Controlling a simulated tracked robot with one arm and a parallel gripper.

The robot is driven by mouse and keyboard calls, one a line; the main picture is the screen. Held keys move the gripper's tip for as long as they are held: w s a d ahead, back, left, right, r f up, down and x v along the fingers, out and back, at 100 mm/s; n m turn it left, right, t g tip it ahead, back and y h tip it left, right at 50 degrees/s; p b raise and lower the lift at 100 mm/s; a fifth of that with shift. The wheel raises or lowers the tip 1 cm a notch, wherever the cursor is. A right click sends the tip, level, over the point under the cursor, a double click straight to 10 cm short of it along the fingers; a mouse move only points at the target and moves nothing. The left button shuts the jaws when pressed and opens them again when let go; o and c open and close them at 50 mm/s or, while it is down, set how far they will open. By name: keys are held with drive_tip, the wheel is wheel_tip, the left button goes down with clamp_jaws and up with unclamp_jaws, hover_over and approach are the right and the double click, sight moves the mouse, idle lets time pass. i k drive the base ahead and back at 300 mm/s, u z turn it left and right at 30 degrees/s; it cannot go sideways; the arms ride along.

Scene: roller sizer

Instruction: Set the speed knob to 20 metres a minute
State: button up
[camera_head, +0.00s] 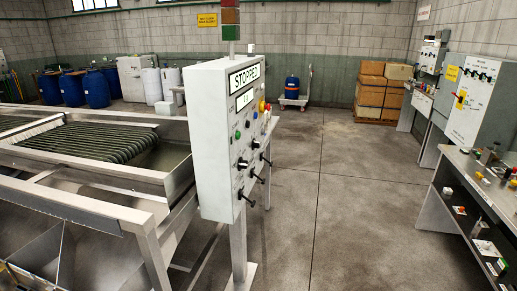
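A white control cabinet (213,150) stands on a post in the middle of the view, its face turned to the right. A sign on it reads STOPPED (244,77). A smaller display (244,100) below has characters too small to read surely. Lower on the face are small coloured buttons and several dark knobs or handles, among them one at the lower left (241,194) and one higher up (243,164). Their labels are too small to read, so I cannot tell which is the speed knob or where it points. My gripper is not in view.
The roller sizer (100,142) with its metal frame fills the left. A bench with shelves (455,200) and grey cabinets (478,105) stand at the right. Crates (371,95) and a blue drum on a trolley (292,88) are at the back. The floor between cabinet and bench is clear.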

sight(255, 144)
drive_tip(key=u, duration=0.1)
drive_tip(key=i, duration=1.9)
drive_tip(key=z, duration=0.4)
drive_tip(key=i, duration=1.35)
drive_tip(key=z, duration=0.65)
